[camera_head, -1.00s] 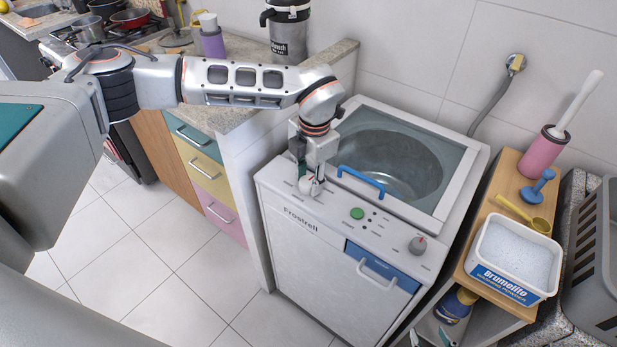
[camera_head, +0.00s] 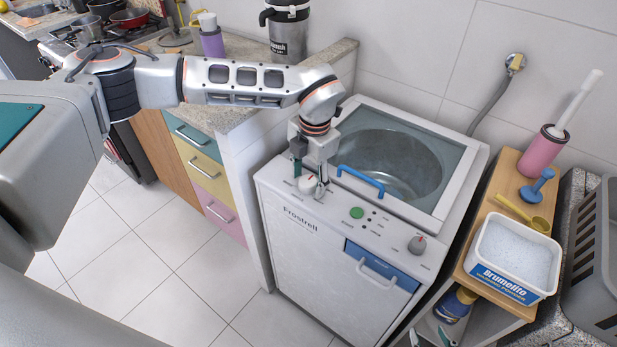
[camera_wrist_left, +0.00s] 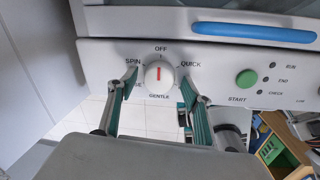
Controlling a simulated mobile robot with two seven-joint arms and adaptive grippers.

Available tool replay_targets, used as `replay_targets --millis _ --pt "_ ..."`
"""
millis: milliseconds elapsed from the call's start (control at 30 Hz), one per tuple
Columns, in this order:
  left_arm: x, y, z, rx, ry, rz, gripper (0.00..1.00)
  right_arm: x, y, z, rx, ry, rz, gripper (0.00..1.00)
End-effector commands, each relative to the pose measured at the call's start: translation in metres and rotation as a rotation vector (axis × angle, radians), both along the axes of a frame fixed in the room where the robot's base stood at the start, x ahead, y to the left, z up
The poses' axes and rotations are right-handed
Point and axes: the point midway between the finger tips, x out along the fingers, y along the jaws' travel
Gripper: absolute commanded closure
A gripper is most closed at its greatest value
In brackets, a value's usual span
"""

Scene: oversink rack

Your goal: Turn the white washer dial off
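The white washer dial (camera_head: 307,183) is on the control panel's left end. In the left wrist view the dial (camera_wrist_left: 158,76) has a red line standing upright, toward the OFF label at the top. SPIN is at left, QUICK at right and GENTLE below. My left gripper (camera_head: 310,168) is at the dial, with its fingers spread. In the wrist view the left gripper (camera_wrist_left: 160,80) has one finger on each side of the dial, with gaps between them and it. My right gripper is not in view.
The washer (camera_head: 310,255) also has a green start button (camera_head: 357,213), a grey knob (camera_head: 418,244) and a blue lid handle (camera_head: 361,181). A counter (camera_head: 240,115) stands at left. A wooden shelf with a powder tub (camera_head: 513,262) stands at right.

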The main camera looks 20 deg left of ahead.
Motion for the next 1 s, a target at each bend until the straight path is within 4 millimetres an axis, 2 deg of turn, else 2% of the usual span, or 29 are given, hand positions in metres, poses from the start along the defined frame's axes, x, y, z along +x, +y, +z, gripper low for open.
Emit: replay_targets --millis 167,267,700,833,1000 --pt "0.000 0.000 0.002 0.000 -0.002 -0.001 0.50 0.000 -0.001 0.000 -0.004 0.001 0.001 0.60" --pt "0.001 -0.001 0.010 -0.001 -0.004 -0.001 0.50 0.000 -0.001 0.000 -0.002 0.000 0.000 0.60" --pt "-0.004 -0.008 0.092 0.000 -0.004 -0.001 0.50 0.000 0.000 0.000 0.000 0.000 0.000 0.60" --pt "-0.005 -0.009 0.109 0.001 -0.003 -0.001 0.50 0.000 0.000 0.000 0.000 -0.001 0.000 0.60" --pt "-0.006 -0.010 0.119 0.000 0.000 0.000 0.50 0.000 0.000 0.000 0.000 -0.001 0.000 0.60"
